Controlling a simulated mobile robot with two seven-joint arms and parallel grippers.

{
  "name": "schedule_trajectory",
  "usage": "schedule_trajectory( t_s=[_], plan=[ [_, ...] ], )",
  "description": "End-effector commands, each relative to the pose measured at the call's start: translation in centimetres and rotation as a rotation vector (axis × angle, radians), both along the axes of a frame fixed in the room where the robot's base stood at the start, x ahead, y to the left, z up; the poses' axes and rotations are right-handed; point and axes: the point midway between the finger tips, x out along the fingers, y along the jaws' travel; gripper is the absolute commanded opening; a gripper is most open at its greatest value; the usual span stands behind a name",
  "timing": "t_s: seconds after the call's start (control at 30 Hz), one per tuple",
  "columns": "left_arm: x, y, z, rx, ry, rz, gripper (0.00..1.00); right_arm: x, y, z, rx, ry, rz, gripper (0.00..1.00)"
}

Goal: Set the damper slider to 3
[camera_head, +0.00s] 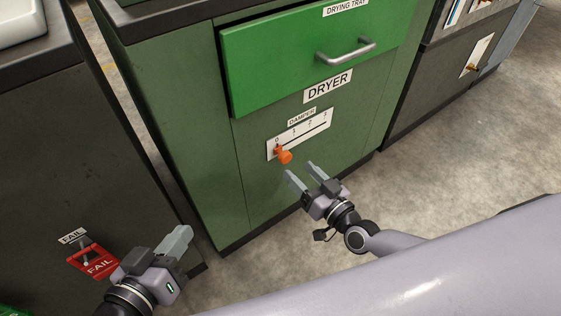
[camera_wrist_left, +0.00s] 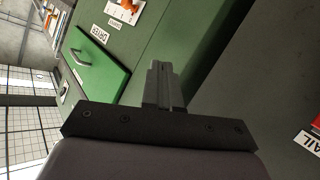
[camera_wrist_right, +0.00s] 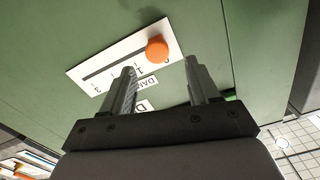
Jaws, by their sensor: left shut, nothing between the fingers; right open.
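The damper slider is an orange knob (camera_head: 284,156) on a white scale plate (camera_head: 318,129) marked 0 to 3 on the front of the green dryer. The knob sits at the 0 end of the slot. In the right wrist view the knob (camera_wrist_right: 157,49) shows beyond and between the fingers, apart from them. My right gripper (camera_head: 302,174) is open and empty, a little below and to the right of the knob. My left gripper (camera_head: 179,241) is shut and empty, low at the left in front of the dark cabinet. Its closed fingers also show in the left wrist view (camera_wrist_left: 160,85).
A green drawer (camera_head: 290,62) with a metal handle (camera_head: 346,50) is above the scale. Another dark cabinet (camera_head: 440,90) stands at the right. Concrete floor is open at the right.

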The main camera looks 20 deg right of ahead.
Motion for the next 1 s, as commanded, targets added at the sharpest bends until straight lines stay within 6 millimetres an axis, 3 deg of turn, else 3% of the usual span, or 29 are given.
schedule_trajectory(
  t_s=[0.57,0.97,1.0],
  plan=[
    [-0.2,1.3,-0.5,0.072,-0.101,0.023,0.0,6.2,1.9,-0.3,-0.001,-0.004,-0.007,0.6],
    [-0.3,1.5,-0.4,0.086,-0.116,0.028,0.0,6.9,2.2,-0.2,-0.001,-0.002,-0.006,0.6],
    [-0.3,1.5,-0.4,0.086,-0.116,0.028,0.0,6.9,2.2,-0.2,-0.001,-0.002,-0.006,0.51]
  ],
)
